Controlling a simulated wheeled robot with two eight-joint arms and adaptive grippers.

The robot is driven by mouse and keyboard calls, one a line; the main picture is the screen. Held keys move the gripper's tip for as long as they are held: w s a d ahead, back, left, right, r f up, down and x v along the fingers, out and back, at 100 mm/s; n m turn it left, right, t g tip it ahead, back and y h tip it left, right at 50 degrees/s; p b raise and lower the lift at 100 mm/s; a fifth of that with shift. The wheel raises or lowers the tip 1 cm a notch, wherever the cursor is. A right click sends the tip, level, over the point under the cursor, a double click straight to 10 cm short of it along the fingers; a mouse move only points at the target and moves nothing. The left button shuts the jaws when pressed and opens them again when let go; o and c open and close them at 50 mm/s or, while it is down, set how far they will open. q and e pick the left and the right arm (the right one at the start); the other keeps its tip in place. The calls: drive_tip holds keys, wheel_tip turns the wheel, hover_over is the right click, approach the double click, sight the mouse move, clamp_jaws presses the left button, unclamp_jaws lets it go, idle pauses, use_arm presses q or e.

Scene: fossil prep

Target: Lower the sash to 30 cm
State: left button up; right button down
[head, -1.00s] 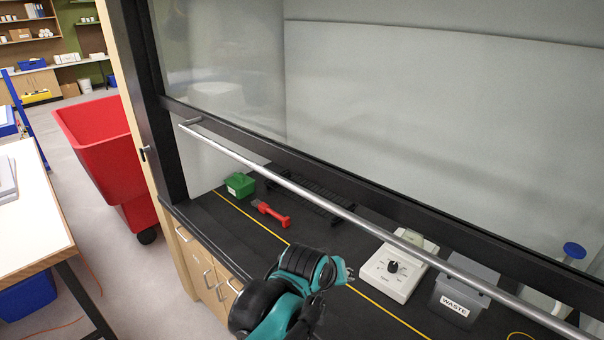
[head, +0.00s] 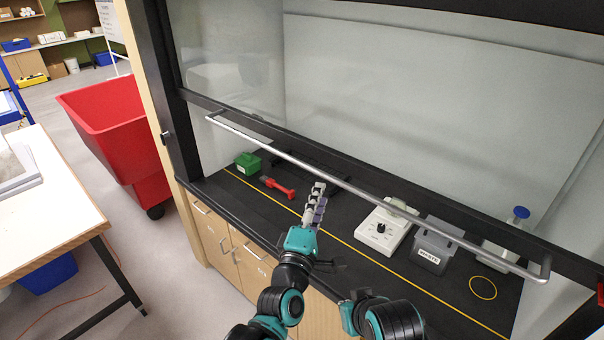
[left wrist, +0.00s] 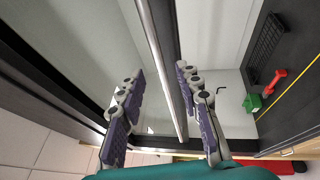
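The fume hood's glass sash (head: 235,60) is raised, with a dark lower frame (head: 400,198) and a long silver handle bar (head: 270,148) along its front. The hood opening below it is clear. My left gripper (head: 318,188) is upright just below the bar's left-middle part. In the left wrist view its two purple-padded fingers (left wrist: 160,72) are spread apart, and the bar (left wrist: 160,45) runs through the space between them. I cannot tell whether the bar is within finger depth or beyond the tips. Part of my other arm shows at the bottom; its gripper is not visible.
On the black hood floor are a green box (head: 248,163), a red tool (head: 278,187), a white dial device (head: 384,228) and a grey WASTE bin (head: 433,247). A yellow line (head: 350,246) crosses the worktop. A red cart (head: 115,125) stands left of the hood.

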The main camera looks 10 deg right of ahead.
sight(326, 177)
use_arm(q)
drive_tip(key=x, duration=0.7)
drive_tip(key=shift+w+d+r, duration=0.15)
drive_tip(key=shift+w+r, duration=0.05)
drive_tip(key=shift+w, duration=0.1)
clamp_jaws()
drive_tip(key=shift+f, duration=0.15)
